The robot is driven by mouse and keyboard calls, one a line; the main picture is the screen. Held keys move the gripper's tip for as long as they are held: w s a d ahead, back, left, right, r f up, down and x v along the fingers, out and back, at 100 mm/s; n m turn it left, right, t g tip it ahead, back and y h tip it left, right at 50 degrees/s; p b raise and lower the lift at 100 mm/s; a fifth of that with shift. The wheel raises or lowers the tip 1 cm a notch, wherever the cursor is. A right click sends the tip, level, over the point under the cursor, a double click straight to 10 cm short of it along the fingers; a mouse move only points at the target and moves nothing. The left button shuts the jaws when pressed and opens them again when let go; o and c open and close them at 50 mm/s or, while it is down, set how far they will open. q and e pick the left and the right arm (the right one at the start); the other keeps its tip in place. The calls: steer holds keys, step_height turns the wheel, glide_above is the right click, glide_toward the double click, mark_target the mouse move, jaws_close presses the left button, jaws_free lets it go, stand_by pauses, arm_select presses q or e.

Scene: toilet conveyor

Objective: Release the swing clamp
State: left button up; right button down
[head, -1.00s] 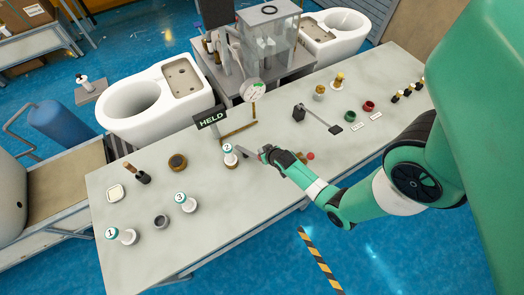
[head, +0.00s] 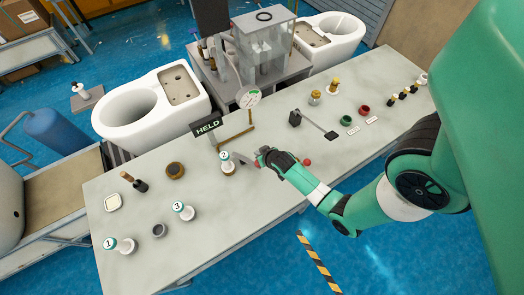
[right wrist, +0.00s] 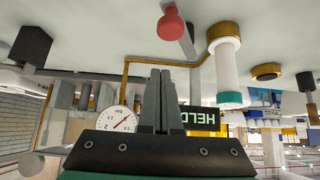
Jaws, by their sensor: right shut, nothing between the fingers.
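My right gripper (head: 260,157) is shut and empty, above the bench beside the white post numbered 2 (head: 226,162). In the right wrist view its fingers (right wrist: 159,100) are together. A black block with a thin arm and dark pad (head: 331,134) stands further right. I cannot tell for sure which of these is the swing clamp. My left gripper is not in view.
A "HELD" sign (head: 207,126), a bent brass rod (head: 237,136) and a dial gauge (head: 248,97) stand behind my gripper. Posts 1 (head: 122,245) and 3 (head: 184,211) are at left. Small red and green rings (head: 346,120) are at right. The bench's middle front is clear.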

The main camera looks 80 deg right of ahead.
steer(key=r, duration=0.1)
steer(key=a+r, duration=0.2)
steer(key=shift+w+a+r, duration=0.2)
steer(key=shift+w+a, duration=0.05)
steer(key=shift+w, duration=0.05)
stand_by(0.3)
